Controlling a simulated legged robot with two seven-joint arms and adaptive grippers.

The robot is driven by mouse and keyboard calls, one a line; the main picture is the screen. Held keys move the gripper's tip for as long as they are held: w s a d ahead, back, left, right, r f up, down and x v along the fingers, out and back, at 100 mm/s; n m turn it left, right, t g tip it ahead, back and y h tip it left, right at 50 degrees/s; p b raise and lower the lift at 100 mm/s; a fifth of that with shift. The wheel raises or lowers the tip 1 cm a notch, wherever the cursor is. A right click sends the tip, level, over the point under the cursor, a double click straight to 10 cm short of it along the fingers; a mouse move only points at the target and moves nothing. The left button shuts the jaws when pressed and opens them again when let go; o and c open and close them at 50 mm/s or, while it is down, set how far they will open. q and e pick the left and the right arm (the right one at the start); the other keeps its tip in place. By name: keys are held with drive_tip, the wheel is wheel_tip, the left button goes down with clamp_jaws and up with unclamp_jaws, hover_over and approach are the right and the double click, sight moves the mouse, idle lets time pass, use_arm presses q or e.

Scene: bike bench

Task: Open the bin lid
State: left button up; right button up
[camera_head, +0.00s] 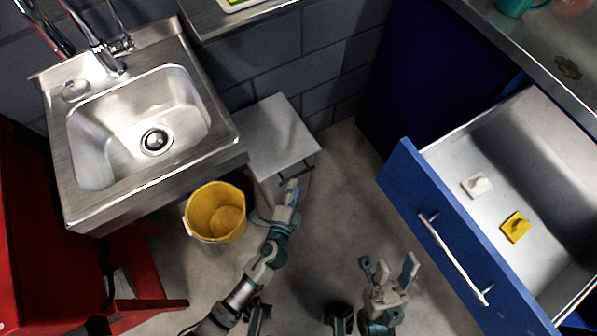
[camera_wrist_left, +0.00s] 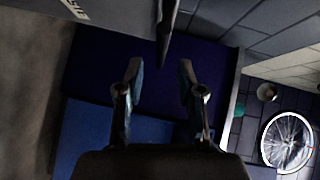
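The grey bin (camera_head: 270,140) stands on the floor against the brick wall, right of the sink, and its flat lid looks shut. A dark bar-like handle or edge shows on its front. My left gripper (camera_head: 288,190) is at the bin's front, just below the lid edge. In the left wrist view the left gripper (camera_wrist_left: 158,68) is open and empty. The grey bin (camera_wrist_left: 110,15) fills the top left there, with a dark bar (camera_wrist_left: 166,30) just beyond the fingertips; contact cannot be told. My right gripper (camera_head: 390,270) is open and empty, left of the open drawer.
A yellow bucket (camera_head: 216,212) stands on the floor left of my left forearm, under the steel sink (camera_head: 205,160). A blue drawer (camera_head: 405,185) is pulled out at right, holding a white piece (camera_head: 477,186) and a yellow piece (camera_head: 515,227). The floor between bin and drawer is clear.

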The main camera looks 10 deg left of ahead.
sight(298, 174)
use_arm(q)
drive_tip(key=b+x, duration=0.1)
drive_tip(key=x, duration=0.4)
drive_tip(key=shift+w, duration=0.3)
clamp_jaws()
